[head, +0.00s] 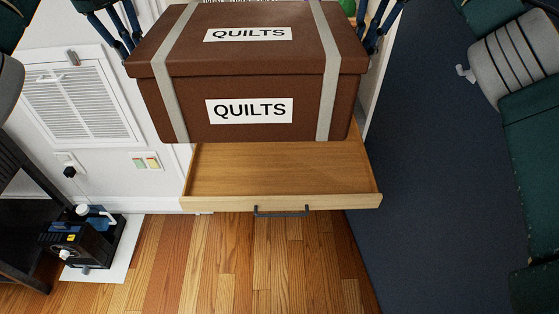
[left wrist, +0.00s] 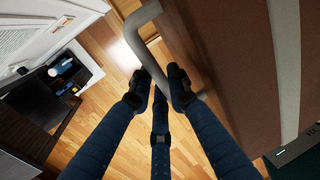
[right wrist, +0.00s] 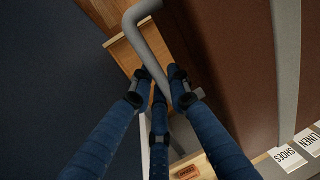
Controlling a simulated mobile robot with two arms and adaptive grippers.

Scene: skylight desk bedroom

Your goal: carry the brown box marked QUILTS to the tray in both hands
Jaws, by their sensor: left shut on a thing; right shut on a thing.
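The brown box marked QUILTS (head: 300,88) has two pale straps and two white labels, and fills the upper middle of the head view. My left gripper (head: 128,40) is at its left side. In the left wrist view its fingers (left wrist: 160,85) close around a grey bar handle (left wrist: 138,30) of the box. My right gripper (head: 370,42) is at the right side, and its fingers (right wrist: 160,85) close around the matching handle (right wrist: 146,42). A light wooden pull-out tray (head: 280,201) with a dark front handle shows below the box; its far part is hidden by the box.
A black machine (head: 78,243) stands on a white mat at the lower left, near a wall vent (head: 82,103). White labels SHOES (right wrist: 288,158) and LINEN show in the right wrist view.

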